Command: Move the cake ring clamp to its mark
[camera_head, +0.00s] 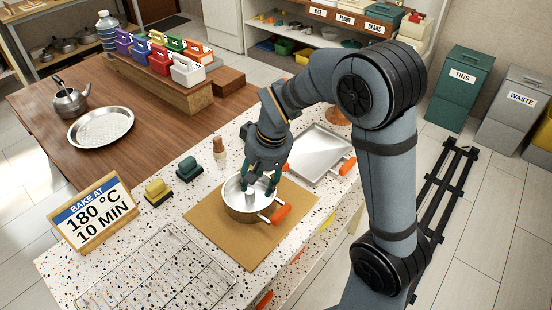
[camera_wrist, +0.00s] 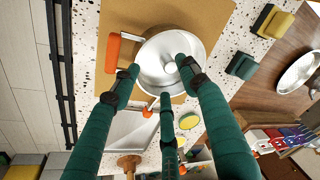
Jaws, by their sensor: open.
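I cannot make out a clear mark for the clamp.
A metal tray (camera_head: 318,152) with orange handles lies behind the board to the right. Green (camera_head: 189,169) and yellow (camera_head: 157,192) blocks and a brush (camera_head: 218,148) stand left. A wire rack (camera_head: 160,275) lies in front and a baking sign (camera_head: 93,213) stands at left.

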